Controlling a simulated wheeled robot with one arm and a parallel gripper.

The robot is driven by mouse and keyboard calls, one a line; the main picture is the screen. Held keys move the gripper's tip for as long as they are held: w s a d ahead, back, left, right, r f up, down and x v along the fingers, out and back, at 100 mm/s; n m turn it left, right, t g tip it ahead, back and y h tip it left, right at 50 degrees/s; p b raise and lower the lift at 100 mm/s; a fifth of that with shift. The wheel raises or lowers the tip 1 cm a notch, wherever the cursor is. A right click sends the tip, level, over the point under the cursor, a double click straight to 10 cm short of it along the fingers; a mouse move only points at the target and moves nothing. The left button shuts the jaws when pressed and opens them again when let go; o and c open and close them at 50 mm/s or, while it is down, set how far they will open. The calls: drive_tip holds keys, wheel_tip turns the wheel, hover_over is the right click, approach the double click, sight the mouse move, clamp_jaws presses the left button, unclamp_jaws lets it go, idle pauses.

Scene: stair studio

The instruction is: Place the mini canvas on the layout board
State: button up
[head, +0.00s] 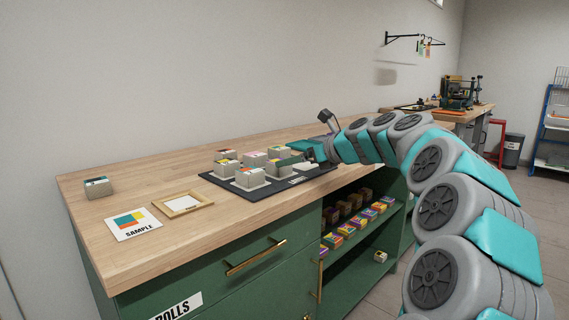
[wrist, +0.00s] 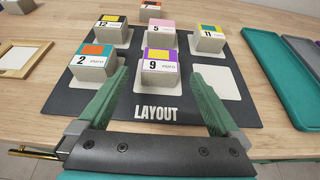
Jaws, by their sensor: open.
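Several small pale blocks with coloured tops and numbered labels stand in rows on the dark layout board (head: 225,188); I cannot tell which is the mini canvas. In the wrist view, block 2 (wrist: 92,66) and block 9 (wrist: 160,72) are in the near row. Block 12 (wrist: 109,33), block 5 (wrist: 160,34) and block 11 (wrist: 210,40) are behind. An empty pale pad (wrist: 216,82) lies right of block 9. My gripper (wrist: 160,84) is open and empty, its green fingers either side of block 9; contact is unclear. The layout board's (wrist: 70,96) front reads LAYOUT.
A lone block (head: 97,189), a SAMPLE card (head: 133,224) and a small wooden frame (head: 183,204) lie on the counter's left. Teal and grey trays (wrist: 272,88) lie right of the board. A shelf below holds several small boxes (head: 347,230). Bare counter (head: 140,190) separates card and wall.

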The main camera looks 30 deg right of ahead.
drive_tip(key=v, duration=0.5)
drive_tip(key=shift+s+d+r, duration=0.1)
drive_tip(key=shift+s, duration=0.15)
